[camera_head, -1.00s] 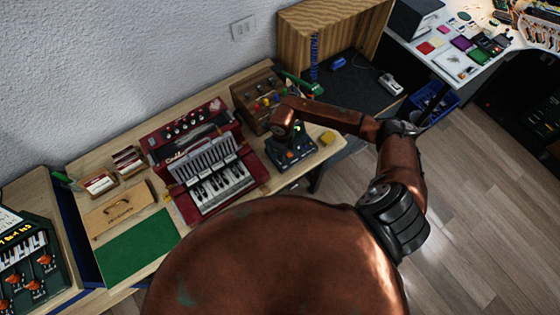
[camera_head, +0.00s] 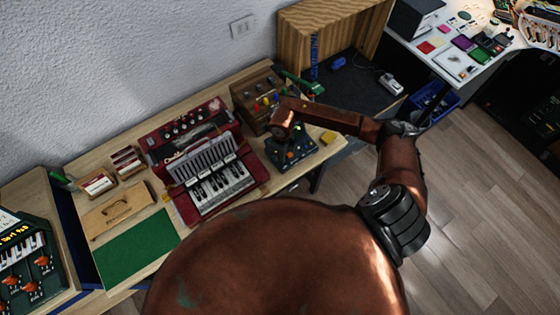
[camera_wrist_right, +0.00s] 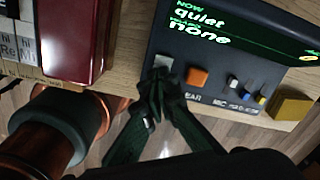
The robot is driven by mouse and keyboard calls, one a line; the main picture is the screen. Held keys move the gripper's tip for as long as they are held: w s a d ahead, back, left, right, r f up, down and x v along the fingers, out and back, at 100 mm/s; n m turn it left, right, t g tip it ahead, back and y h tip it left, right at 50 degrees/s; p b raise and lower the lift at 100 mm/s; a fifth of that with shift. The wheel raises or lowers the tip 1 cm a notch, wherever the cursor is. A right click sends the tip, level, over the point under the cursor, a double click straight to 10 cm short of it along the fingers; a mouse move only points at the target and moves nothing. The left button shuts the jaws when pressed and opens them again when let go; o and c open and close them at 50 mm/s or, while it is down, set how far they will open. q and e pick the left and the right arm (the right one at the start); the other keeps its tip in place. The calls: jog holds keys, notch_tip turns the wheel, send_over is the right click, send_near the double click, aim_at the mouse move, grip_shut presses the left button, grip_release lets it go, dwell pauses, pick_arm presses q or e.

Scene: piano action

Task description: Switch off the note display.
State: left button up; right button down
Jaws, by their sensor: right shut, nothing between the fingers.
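The note display (camera_wrist_right: 215,75) is a dark sloped box whose lit screen reads "NOW quiet" and "none" in green and white letters. It also shows in the head view (camera_head: 292,156), partly covered by my right arm. On its front panel are a pale key (camera_wrist_right: 162,62), an orange button (camera_wrist_right: 197,77) and several small switches (camera_wrist_right: 240,88). My right gripper (camera_wrist_right: 160,82) is shut and empty, its fingertips at the panel's left end, just in front of the pale key. I cannot tell whether they touch it. My left gripper is out of view.
A red accordion-like instrument (camera_head: 205,165) stands left of the display. A wooden box with coloured knobs (camera_head: 262,97) is behind it. A yellow block (camera_wrist_right: 291,105) lies right of the display. A green mat (camera_head: 135,245) covers the table's front left.

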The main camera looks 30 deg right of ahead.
jog(key=shift+r+p, duration=2.1)
jog(key=shift+r, duration=1.35)
